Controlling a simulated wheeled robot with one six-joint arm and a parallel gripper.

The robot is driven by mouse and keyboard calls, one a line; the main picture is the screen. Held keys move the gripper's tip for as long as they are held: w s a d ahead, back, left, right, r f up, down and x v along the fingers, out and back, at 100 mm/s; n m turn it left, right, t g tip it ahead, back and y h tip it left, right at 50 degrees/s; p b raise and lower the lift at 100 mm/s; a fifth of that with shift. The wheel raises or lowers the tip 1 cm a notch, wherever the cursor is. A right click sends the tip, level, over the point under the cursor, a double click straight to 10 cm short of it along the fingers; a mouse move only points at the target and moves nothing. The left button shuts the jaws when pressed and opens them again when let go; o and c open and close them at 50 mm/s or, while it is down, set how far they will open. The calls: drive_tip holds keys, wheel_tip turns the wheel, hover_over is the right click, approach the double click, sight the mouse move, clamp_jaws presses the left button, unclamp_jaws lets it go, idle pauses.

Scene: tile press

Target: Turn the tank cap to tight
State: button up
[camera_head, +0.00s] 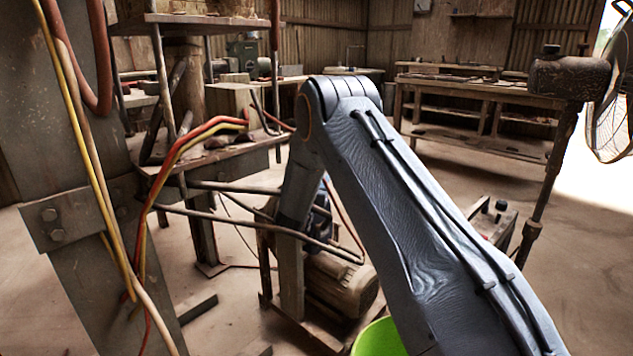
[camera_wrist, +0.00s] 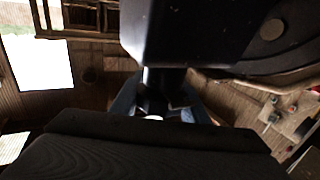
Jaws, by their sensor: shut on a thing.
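My gripper (camera_wrist: 156,104) shows in the middle of the wrist view, with bluish fingers on both sides of a small dark part. I take this part to be the tank cap (camera_wrist: 157,78); it sits against a large dark body (camera_wrist: 190,28), which looks like the tank. The fingers are shut on it. Deep shadow and my own wrist hide most of the cap, so its turn cannot be read. In the head view my arm reaches up and bends over at the centre, and my gripper and the cap are hidden behind it.
The press frame (camera_head: 75,265) with red and yellow hoses stands at the left. A motor (camera_head: 340,285) sits low behind my arm. A green bucket (camera_head: 378,338) is at the bottom. A wooden workbench (camera_head: 480,95) and a fan (camera_head: 610,110) are at the right. Open floor lies between.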

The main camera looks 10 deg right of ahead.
drive_tip(key=o, duration=1.1)
drive_tip(key=shift+c, duration=0.2)
drive_tip(key=shift+s, duration=0.1)
drive_tip(key=shift+p+v, duration=1.1)
drive_tip(key=shift+v, duration=2.75)
